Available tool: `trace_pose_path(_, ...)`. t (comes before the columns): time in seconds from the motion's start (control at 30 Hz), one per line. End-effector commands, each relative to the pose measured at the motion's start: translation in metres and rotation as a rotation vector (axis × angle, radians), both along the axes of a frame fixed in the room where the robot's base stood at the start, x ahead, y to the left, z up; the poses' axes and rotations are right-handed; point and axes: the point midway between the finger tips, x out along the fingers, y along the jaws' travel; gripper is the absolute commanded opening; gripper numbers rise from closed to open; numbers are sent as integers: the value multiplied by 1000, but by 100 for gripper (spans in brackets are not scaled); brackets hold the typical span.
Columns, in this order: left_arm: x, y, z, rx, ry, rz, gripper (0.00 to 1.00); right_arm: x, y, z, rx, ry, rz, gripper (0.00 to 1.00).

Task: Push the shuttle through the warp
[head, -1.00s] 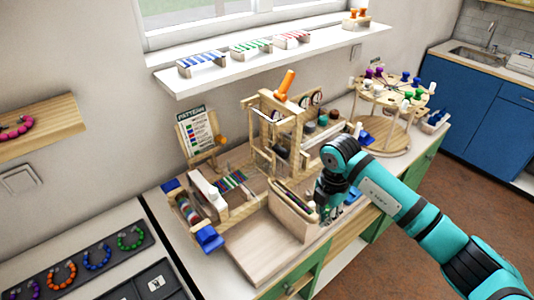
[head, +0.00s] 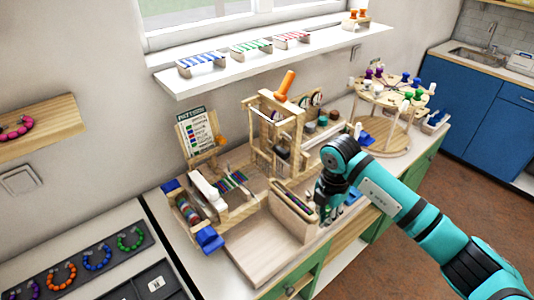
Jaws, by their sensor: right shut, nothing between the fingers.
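The wooden bead loom stands on the counter, with a short band of coloured warp (head: 232,181) on its left part. An upright wooden frame (head: 275,130) with an orange handle stands behind and to the right of the warp. A wooden holder (head: 293,201) with a long slot and coloured pieces in it is in front; I cannot tell whether the shuttle is in it. My right gripper (head: 326,217) points down just right of this holder, shut and empty. My arm hides part of what lies behind it. My left gripper is out of view.
A pattern card (head: 198,130) stands behind the loom. A round wooden rack (head: 385,135) with coloured spools is at the back right. Bead bracelets lie on a dark tray (head: 75,272) at the lower left. A bare wooden board (head: 262,248) lies in front.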

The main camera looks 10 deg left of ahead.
Motion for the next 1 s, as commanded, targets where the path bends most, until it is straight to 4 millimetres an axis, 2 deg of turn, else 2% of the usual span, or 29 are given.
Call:
trace_pose_path(0.6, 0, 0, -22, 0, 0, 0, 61, 0, 0, -29, -1, 0, 0, 0)
trace_pose_path(1.0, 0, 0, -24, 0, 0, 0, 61, 1, 1, -30, 0, 0, 0, 0)
